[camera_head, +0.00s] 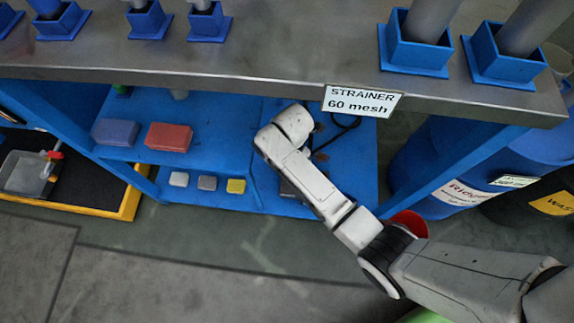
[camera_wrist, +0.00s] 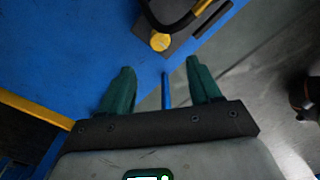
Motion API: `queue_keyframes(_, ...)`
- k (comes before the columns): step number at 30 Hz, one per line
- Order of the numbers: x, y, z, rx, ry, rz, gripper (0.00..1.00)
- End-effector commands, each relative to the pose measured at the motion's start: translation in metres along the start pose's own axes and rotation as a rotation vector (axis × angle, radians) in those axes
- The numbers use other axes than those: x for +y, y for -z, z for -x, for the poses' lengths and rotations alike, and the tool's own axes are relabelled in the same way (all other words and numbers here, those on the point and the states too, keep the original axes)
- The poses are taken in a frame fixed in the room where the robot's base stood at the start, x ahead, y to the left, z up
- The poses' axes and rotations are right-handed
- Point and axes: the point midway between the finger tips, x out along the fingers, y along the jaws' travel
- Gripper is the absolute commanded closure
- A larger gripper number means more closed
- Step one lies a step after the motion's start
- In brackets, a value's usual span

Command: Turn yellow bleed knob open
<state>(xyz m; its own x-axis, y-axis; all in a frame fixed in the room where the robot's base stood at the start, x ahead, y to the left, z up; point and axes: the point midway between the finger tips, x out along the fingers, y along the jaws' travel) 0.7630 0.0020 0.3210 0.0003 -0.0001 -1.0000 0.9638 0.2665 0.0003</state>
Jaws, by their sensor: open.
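The yellow bleed knob (camera_wrist: 160,41) shows in the wrist view as a small round yellow piece on a dark block, beside a black curved hose or handle. My gripper (camera_wrist: 162,80) has two green fingers spread apart with nothing between them. The knob lies beyond the fingertips, near the middle of the gap, and is not touched. In the head view my arm reaches down over the blue shelf, and the gripper and the knob are hidden behind it.
Blue drums (camera_head: 450,165) stand at right. Floor in front is clear.

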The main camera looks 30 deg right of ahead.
Motion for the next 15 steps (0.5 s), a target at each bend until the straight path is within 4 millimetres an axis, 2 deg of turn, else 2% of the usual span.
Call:
queue_keyframes(9, -0.001, 0.000, -0.061, 0.000, 0.003, -0.002, 0.37)
queue_keyframes(15, 0.000, 0.000, -0.088, 0.000, 0.001, -0.001, 0.37)
